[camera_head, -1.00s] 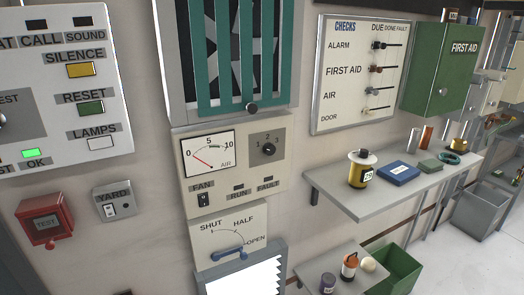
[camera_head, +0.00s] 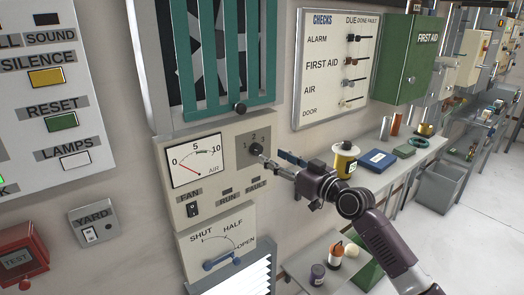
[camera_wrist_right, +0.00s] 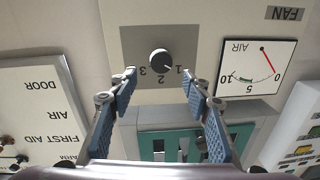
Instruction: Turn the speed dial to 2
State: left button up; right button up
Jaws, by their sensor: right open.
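The speed dial (camera_head: 256,149) is a small black knob on a grey square plate marked 1, 2, 3, to the right of the AIR gauge. In the wrist view, which is upside down, the dial (camera_wrist_right: 160,60) has a white mark pointing towards the 1. My right gripper (camera_head: 272,157) is at the panel just right of the dial. In the wrist view its blue-padded fingers (camera_wrist_right: 158,80) are spread wide and empty, with the dial between and beyond their tips, apparently untouched. My left gripper is not in view.
Below the dial are the FAN switch (camera_head: 193,209) and a blue SHUT/HALF/OPEN lever (camera_head: 218,262). The teal louvre (camera_head: 215,60) is above.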

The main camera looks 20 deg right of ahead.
aim_at(260, 150)
jog(key=shift+p+x, duration=0.45)
jog(key=shift+x, duration=2.3)
jog(key=shift+a, duration=0.15)
jog(key=c, duration=1.1)
jog(key=shift+c, duration=0.2)
jog(key=shift+f+m, duration=0.1)
jog(key=shift+m, duration=0.2)
jog(key=m+b, duration=0.1)
jog(key=m, duration=0.3)
jog(key=shift+m, duration=0.4)
jog(key=m, duration=0.4)
jog(key=shift+t, duration=0.3)
jog(key=shift+f+m+p, duration=0.1)
jog(key=shift+m+p, duration=0.25)
jog(key=shift+m, duration=0.95)
